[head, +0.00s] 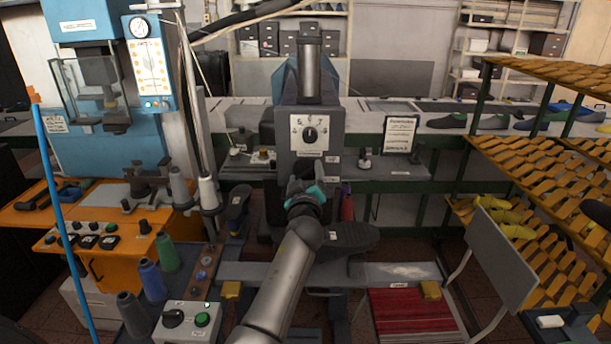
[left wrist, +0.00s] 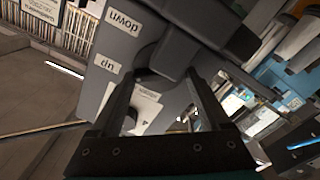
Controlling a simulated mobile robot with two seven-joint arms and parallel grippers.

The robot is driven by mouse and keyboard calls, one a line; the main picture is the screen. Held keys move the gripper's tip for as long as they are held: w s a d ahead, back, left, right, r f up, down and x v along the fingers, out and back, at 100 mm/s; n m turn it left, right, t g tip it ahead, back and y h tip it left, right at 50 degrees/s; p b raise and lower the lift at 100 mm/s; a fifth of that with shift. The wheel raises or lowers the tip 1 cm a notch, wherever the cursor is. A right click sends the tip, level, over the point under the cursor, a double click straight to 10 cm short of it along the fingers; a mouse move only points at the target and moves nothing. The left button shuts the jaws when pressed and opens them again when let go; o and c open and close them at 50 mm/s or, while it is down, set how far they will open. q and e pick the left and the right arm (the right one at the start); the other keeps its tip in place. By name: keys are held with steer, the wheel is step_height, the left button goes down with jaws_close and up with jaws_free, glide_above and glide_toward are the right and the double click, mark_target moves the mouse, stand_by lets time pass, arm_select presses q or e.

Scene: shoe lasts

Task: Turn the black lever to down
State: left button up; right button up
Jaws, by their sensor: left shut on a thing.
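The black lever (left wrist: 172,45) is on a grey machine panel in the left wrist view. The panel bears a "down" label (left wrist: 123,21) and an "UP" label (left wrist: 108,65), both inverted in this view. My left gripper (left wrist: 162,76) is shut on the lever, with a finger on either side of it. Which label the lever points to is not clear. In the head view my left gripper (head: 305,185) is at the front of the grey machine (head: 310,135), below its dial, and hides the lever. My right gripper is not in view.
An orange bench (head: 110,230) with switches and thread spools stands at the left, beside a blue machine (head: 100,150). A thin blue pole (head: 62,210) rises at the far left.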

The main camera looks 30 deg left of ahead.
arm_select(q)
steer(key=c, duration=0.3)
steer(key=shift+m+b, duration=0.45)
steer(key=shift+m, duration=0.65)
steer(key=m, duration=0.3)
steer(key=shift+m+b, duration=0.3)
steer(key=shift+b, duration=0.1)
steer(key=m, duration=0.3)
steer(key=shift+w+d+r+m, duration=0.1)
steer(key=shift+m, duration=0.2)
steer(key=m, duration=0.4)
steer(key=shift+d, duration=0.1)
steer(key=shift+m, duration=0.4)
